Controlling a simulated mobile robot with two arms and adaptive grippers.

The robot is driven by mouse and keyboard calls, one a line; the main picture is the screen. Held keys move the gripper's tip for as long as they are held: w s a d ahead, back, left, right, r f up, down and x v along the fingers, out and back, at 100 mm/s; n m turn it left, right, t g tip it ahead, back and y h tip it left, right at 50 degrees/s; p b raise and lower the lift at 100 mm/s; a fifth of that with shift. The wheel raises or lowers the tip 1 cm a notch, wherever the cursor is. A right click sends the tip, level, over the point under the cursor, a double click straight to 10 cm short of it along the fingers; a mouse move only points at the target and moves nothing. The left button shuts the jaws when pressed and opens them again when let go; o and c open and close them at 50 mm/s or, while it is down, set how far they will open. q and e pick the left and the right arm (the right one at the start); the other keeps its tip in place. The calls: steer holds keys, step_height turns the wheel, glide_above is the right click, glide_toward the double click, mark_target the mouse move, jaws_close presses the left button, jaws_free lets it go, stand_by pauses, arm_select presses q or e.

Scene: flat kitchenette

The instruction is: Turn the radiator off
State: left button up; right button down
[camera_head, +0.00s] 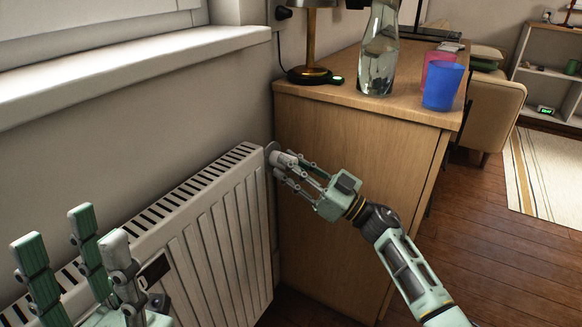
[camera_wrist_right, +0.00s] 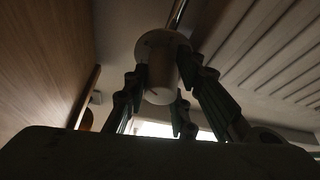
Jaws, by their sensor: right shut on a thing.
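The white radiator (camera_head: 205,232) stands against the wall under the window sill. Its valve knob (camera_head: 284,158) sits at the upper right end, beside the wooden cabinet. My right gripper (camera_head: 292,168) has its fingers closed around the knob. In the right wrist view the pale knob (camera_wrist_right: 161,80) with a small red mark shows between the fingers of the right gripper (camera_wrist_right: 165,95), with a round disc behind it. My left gripper (camera_head: 85,250) is at the lower left in front of the radiator, its fingers pointing up and spread apart, with nothing seen between them.
The wooden cabinet (camera_head: 340,150) stands close to the right of the knob. On it are a lamp (camera_head: 311,72), a glass bottle (camera_head: 379,55), a blue cup (camera_head: 442,86) and a pink cup (camera_head: 437,56). The window sill (camera_head: 130,62) juts out above the radiator. The floor (camera_head: 480,260) at right is clear.

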steer(key=shift+w+d+r+n+g+y, duration=0.2)
steer(key=shift+n+g, duration=0.15)
steer(key=shift+n, duration=0.45)
steer(key=shift+w+d+r+n+g+y, duration=0.1)
steer(key=shift+d+r+n+g+y, duration=0.2)
steer(key=shift+n, duration=0.5)
steer(key=shift+a, duration=0.2)
steer(key=c, duration=1.6)
jaws_free()
steer(key=shift+f, duration=0.1)
steer(key=shift+o, duration=0.2)
steer(key=shift+s, duration=0.1)
steer(key=shift+a+f, duration=0.1)
steer(key=shift+f, duration=0.1)
steer(key=v, duration=1.2)
steer(key=shift+r, duration=0.2)
